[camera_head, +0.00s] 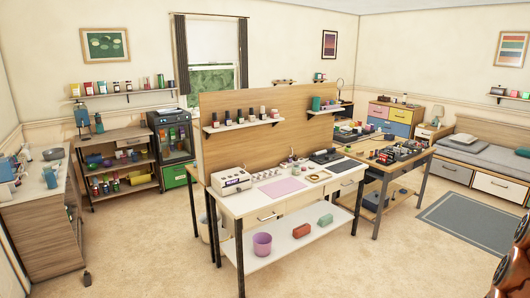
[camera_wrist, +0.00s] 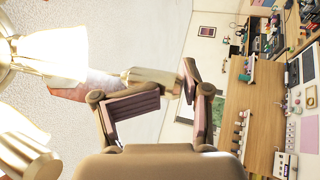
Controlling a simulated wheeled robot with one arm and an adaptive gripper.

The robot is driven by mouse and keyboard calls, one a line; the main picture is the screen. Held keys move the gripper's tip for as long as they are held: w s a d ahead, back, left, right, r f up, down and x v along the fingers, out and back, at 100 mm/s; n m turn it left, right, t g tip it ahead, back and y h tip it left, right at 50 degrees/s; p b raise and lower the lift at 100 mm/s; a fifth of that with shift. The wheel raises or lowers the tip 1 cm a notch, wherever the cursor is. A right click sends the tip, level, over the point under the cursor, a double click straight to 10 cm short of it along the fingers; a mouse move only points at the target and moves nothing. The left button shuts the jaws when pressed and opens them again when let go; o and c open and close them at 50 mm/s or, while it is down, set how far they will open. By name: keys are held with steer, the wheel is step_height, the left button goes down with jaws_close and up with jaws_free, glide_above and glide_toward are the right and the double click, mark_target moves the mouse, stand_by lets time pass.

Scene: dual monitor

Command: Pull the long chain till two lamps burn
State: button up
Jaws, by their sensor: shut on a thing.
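In the wrist view, my gripper (camera_wrist: 186,88) is raised near the ceiling, its two fingers angled together with their tips close. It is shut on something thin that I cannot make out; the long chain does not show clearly. Beyond the fingers on the left is a ceiling fixture with brass fittings. Its upper lamp (camera_wrist: 52,52) glows bright white-yellow. A lower lamp (camera_wrist: 22,128) also shows a bright glow and is cut by the frame edge. A brass piece (camera_wrist: 152,80) lies just behind the fingers, beside a dull pinkish part. The head view shows neither fixture nor gripper.
The head view shows a white desk (camera_head: 240,205) against a wooden partition (camera_head: 265,100), with another workbench (camera_head: 400,165) to its right. A bed (camera_head: 475,158) stands far right, shelves on the left. Carpet (camera_head: 150,240) is mostly clear in front.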

steer(key=shift+s+a+r, duration=0.1)
steer(key=shift+s, duration=0.05)
steer(key=shift+c, duration=0.2)
steer(key=shift+f+b, duration=0.65)
steer(key=shift+f, duration=0.05)
jaws_close()
steer(key=shift+f, duration=0.35)
steer(key=shift+f+b, duration=0.55)
steer(key=o, duration=0.7)
jaws_free()
